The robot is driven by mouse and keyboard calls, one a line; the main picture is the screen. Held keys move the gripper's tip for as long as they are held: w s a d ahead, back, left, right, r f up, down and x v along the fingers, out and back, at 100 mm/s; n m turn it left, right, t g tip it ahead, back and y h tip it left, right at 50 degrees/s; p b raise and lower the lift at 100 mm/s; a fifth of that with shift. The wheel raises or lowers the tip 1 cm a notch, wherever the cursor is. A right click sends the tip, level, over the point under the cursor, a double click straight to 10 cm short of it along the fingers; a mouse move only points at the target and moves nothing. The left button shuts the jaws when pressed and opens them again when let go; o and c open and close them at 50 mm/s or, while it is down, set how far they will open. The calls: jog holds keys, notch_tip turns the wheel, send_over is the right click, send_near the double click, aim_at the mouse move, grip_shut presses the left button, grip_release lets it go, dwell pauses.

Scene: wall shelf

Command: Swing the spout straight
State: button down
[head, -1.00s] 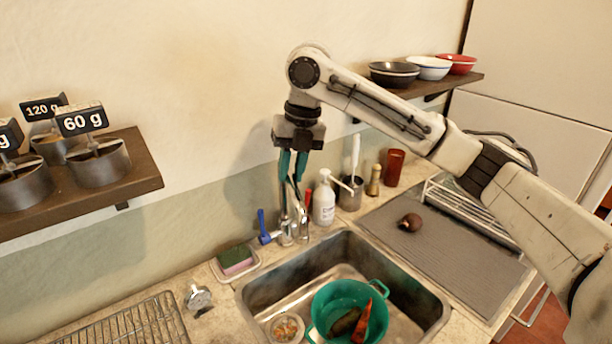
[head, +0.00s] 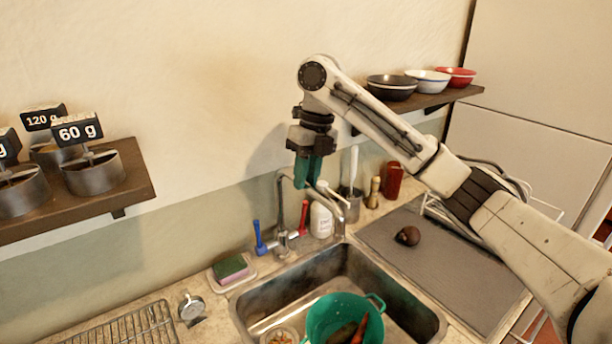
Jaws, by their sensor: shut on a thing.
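The faucet (head: 282,213) stands behind the sink, with a blue lever (head: 259,238) on its left and a red lever (head: 304,217) on its right. Its metal spout (head: 335,196) rises, bends over and points to the right, its tip over the sink's back right corner. My gripper (head: 307,182) points down with its teal fingers shut on the upper part of the spout. The fingers hide the stretch of spout between them.
The sink (head: 254,308) holds a green colander (head: 320,316) with vegetables. A white soap bottle (head: 321,221) and a utensil cup (head: 350,202) stand close right of the faucet. A sponge (head: 231,268) lies left. Wall shelves (head: 137,187) (head: 432,101) flank the arm.

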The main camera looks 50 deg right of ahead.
jog(key=shift+r, duration=0.1)
jog(key=c, duration=1)
grip_release()
jog(key=shift+o, duration=0.2)
jog(key=shift+d, duration=0.1)
notch_tip(320, 180, up, 10)
jog(key=d, duration=0.2)
jog(key=shift+s+r+b, duration=0.25)
jog(key=shift+s+b, duration=0.05)
jog(key=shift+b, duration=0.05)
jog(key=shift+f, duration=0.1)
